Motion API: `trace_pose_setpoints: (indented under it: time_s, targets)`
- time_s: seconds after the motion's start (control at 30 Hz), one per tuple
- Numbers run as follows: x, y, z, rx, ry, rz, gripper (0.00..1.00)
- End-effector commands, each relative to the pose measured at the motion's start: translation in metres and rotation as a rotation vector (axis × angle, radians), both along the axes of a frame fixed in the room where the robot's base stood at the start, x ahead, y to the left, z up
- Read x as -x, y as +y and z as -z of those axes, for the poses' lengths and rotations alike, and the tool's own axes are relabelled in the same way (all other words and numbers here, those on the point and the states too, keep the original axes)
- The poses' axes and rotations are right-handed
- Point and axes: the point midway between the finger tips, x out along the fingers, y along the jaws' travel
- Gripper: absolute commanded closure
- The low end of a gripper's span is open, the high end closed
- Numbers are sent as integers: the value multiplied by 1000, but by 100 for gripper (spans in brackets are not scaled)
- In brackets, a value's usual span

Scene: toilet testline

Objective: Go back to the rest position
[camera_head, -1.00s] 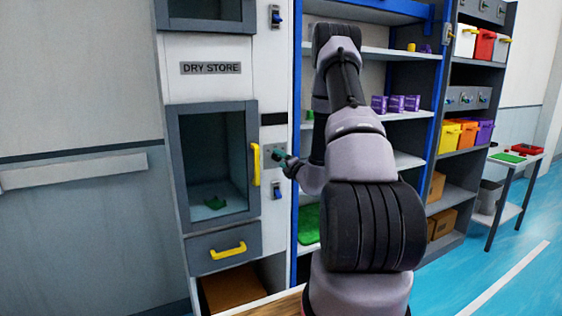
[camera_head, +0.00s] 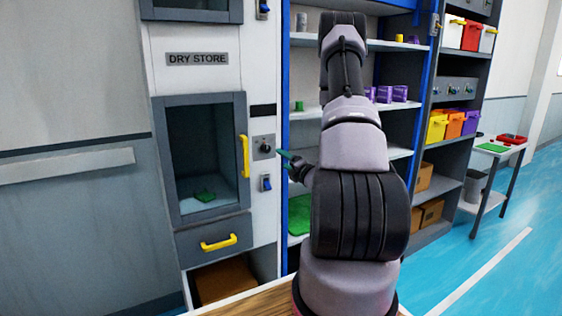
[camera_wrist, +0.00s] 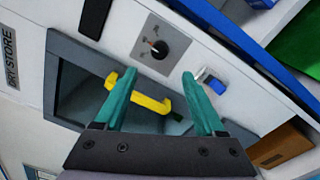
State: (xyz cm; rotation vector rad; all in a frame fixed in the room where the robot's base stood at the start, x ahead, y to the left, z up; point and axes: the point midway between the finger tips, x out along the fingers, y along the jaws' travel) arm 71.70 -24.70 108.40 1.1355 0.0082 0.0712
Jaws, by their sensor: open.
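My gripper (camera_wrist: 160,95) shows in the wrist view as two teal fingers spread apart with nothing between them. In the head view my gripper (camera_head: 284,155) is just right of the round knob (camera_head: 264,146) on the dry store cabinet's panel, apart from it. In the wrist view the knob (camera_wrist: 155,46) is a dark dial with a pointer, lying beyond the fingertips. My arm is extended forward and hides part of the shelves behind it.
The dry store door (camera_head: 207,158) is shut, with a yellow handle (camera_head: 244,170) and a green item behind its glass. A blue switch (camera_head: 266,183) is below the knob. Blue-edged shelves (camera_head: 405,153) hold purple boxes. A side table (camera_head: 500,150) stands right; blue floor is open there.

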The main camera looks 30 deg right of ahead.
Motion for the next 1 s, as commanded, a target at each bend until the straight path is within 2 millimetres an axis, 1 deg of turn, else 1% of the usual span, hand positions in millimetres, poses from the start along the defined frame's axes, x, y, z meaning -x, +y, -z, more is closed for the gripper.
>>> trace_pose_setpoints:
  time_s: [0.23, 0.27, 0.33, 0.37, 0.47, 0.5, 0.53, 0.57, 0.6, 0.67, 0.7, 0.77, 0.8, 0.87, 0.9, 0.97, 1.0]
  targets:
    - [-1, 2, -2, 4, -2, -7, 28]
    - [-2, 4, -5, 10, -7, -18, 28]
    - [-4, 18, -17, 40, -23, -70, 28]
    - [-6, 26, -25, 61, -35, -105, 28]
    - [-7, 72, -63, 174, -91, -280, 28]
    - [-3, 96, -80, 236, -121, -371, 28]
    - [1, 114, -92, 288, -144, -440, 28]
    - [7, 132, -104, 345, -169, -511, 28]
    - [17, 154, -118, 421, -202, -601, 28]
    - [34, 185, -135, 541, -252, -730, 28]
    - [48, 204, -144, 625, -286, -814, 28]
    - [70, 228, -156, 758, -341, -934, 28]
    - [86, 242, -161, 850, -377, -1010, 28]
    - [110, 258, -167, 995, -433, -1116, 28]
    - [126, 266, -169, 1094, -472, -1185, 28]
    - [149, 274, -171, 1249, -531, -1277, 28]
    - [163, 277, -172, 1356, -569, -1334, 28]
